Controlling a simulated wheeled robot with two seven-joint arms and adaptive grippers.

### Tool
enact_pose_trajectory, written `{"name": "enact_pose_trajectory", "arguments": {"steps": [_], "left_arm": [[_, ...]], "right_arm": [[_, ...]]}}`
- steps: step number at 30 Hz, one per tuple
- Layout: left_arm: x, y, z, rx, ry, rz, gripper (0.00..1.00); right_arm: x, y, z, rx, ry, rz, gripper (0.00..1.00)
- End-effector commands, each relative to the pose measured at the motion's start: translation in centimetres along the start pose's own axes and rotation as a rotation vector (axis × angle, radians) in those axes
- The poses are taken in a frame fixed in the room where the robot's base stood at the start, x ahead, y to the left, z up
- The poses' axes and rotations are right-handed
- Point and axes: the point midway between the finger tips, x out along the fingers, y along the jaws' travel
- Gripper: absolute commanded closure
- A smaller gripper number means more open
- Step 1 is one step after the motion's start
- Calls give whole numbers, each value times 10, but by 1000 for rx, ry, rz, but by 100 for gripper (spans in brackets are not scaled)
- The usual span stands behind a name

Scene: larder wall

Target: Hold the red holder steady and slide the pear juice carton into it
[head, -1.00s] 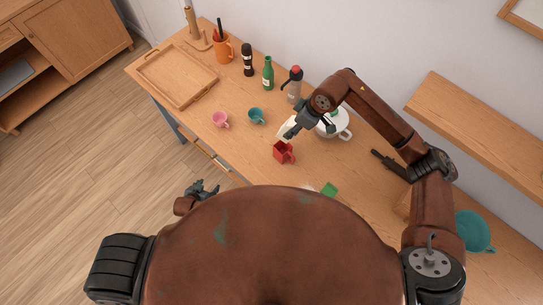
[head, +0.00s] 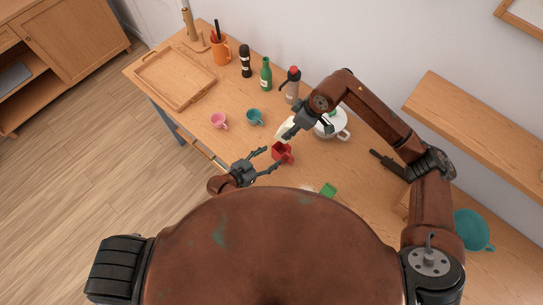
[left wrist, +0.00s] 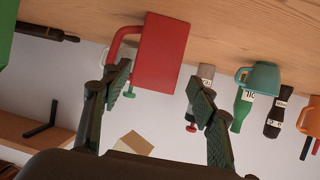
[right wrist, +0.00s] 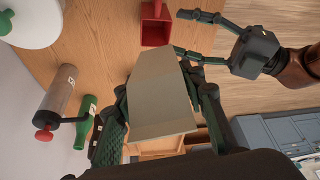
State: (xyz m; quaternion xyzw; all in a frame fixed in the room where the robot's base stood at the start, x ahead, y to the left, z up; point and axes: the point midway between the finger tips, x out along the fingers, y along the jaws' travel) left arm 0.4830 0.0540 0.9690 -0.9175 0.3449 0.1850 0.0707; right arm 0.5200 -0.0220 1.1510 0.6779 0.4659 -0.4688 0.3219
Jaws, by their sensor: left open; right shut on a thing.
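The red holder (head: 281,153) stands on the wooden counter, open side up, in the head view. It also shows in the left wrist view (left wrist: 163,55), with its handle at the left, and in the right wrist view (right wrist: 154,30). My left gripper (head: 273,158) is open close to the holder; in the left wrist view its fingers (left wrist: 158,85) are spread below the holder without gripping it. My right gripper (head: 294,129) is shut on the pale pear juice carton (right wrist: 160,95), held just above and behind the holder. The carton's print cannot be read.
A teal cup (head: 255,116) and a pink cup (head: 219,120) stand to the left. A green bottle (head: 266,75), a grey red-topped bottle (head: 291,87) and a white pot (head: 333,126) stand behind. A green item (head: 328,190) lies at the front right.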

Motion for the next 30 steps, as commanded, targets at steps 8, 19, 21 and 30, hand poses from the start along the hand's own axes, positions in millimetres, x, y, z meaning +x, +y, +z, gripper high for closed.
{"name": "enact_pose_trajectory", "arguments": {"steps": [8,19,21,30], "left_arm": [[28,5,-4,-1,8,9,46],[94,6,-4,0,6,9,46],[103,5,-4,0,7,7,46],[121,5,-3,0,6,7,46]], "right_arm": [[-1,0,-1,-1,2,0,98],[-1,0,-1,0,2,0,98],[-1,0,-1,0,2,0,98],[-1,0,-1,-1,2,1,98]]}}
